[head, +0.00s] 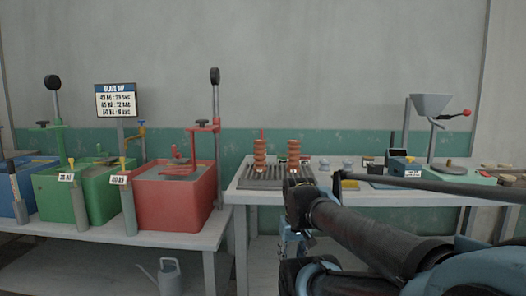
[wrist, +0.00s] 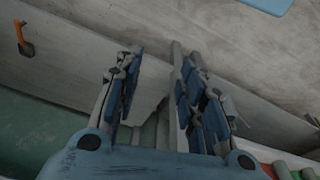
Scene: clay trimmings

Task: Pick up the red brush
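I cannot pick out a red brush with certainty in either view. In the wrist view, a small orange-handled tool (wrist: 25,45) with a dark end shows at the upper left, well apart from my gripper; I cannot tell what it is. My gripper (wrist: 158,58) has its two blue fingers spread apart, with nothing visibly held between them. In the head view, my gripper (head: 292,246) hangs low at the front edge of the right table, partly hidden by my arm.
The right table (head: 240,195) carries two ribbed terracotta stacks (head: 260,157) on a slatted rack and a funnel stand (head: 431,106). The left table (head: 190,238) holds blue, green (head: 90,198) and red (head: 175,205) bins. A grey watering can (head: 170,275) stands below.

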